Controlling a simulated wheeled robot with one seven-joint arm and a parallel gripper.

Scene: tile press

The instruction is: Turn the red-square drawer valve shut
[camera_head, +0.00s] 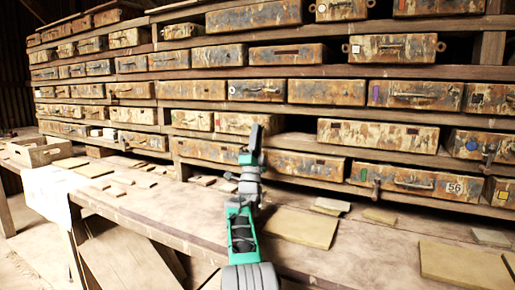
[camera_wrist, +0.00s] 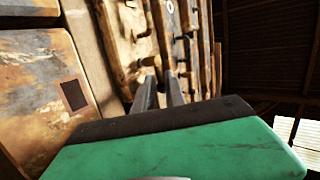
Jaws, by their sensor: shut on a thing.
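My gripper (camera_head: 256,132) is at the drawer fronts near the middle of the head view, above the bench. In the wrist view its two dark fingers (camera_wrist: 159,92) stand close together, past the green gripper body. It is shut on the valve, whose handle is mostly hidden at the fingers, so its angle cannot be told. A dark reddish square (camera_wrist: 74,95) shows on a rusty drawer front (camera_wrist: 35,75) to the left of the fingers in the wrist view. My arm covers part of the lower drawers in the head view.
Rows of rusty drawers (camera_head: 375,133) fill the shelves. Other small valve levers (camera_head: 377,188) stick out at the lower right. The wooden bench (camera_head: 190,215) carries loose flat tiles (camera_head: 302,227). A wooden crate (camera_head: 40,153) stands at the far left.

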